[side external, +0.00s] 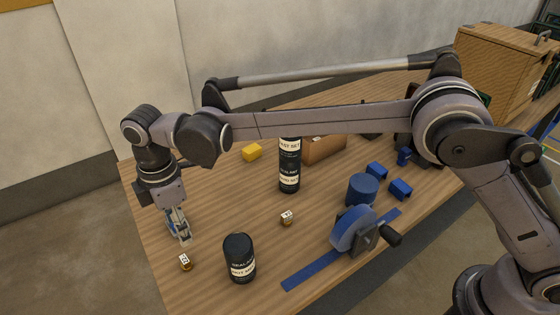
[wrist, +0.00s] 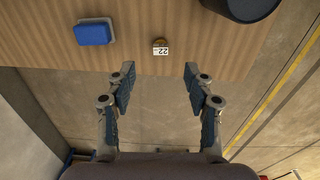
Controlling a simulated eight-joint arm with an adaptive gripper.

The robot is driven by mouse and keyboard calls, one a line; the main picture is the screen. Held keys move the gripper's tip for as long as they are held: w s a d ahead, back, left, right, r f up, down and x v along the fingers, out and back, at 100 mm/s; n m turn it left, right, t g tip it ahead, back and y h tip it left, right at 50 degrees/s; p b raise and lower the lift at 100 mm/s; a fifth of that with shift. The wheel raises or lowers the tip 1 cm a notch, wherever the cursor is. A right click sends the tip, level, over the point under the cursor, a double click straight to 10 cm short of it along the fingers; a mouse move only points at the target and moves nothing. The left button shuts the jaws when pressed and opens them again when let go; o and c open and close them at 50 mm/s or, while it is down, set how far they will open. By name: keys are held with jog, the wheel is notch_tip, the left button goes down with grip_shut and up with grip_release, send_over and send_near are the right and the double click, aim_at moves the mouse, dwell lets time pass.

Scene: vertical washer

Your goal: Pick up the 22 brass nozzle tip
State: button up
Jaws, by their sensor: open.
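The 22 brass nozzle tip (wrist: 161,46) is a small brass piece with a white label reading 22. In the wrist view it is on the wooden table near the edge, beyond my fingertips and roughly centred between them. In the side view a small brass piece with a white label (side external: 185,262), apparently the same tip, is on the table just below and in front of my gripper (side external: 181,240). My gripper (wrist: 159,76) is open, with its two blue-padded fingers apart and nothing between them. It is above the table and not touching the tip.
A black canister (side external: 240,259) stands right of the tip. A second labelled brass piece (side external: 286,218) is further right. A blue block (wrist: 95,32) is left of the tip.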

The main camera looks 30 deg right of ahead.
aim_at(185, 259)
jog(key=shift+n, duration=0.3)
jog(key=f, duration=0.8)
jog(key=a+f, duration=0.1)
jog(key=f, duration=0.2)
jog(key=shift+a+f, duration=0.1)
jog(key=shift+f, duration=0.3)
grip_shut()
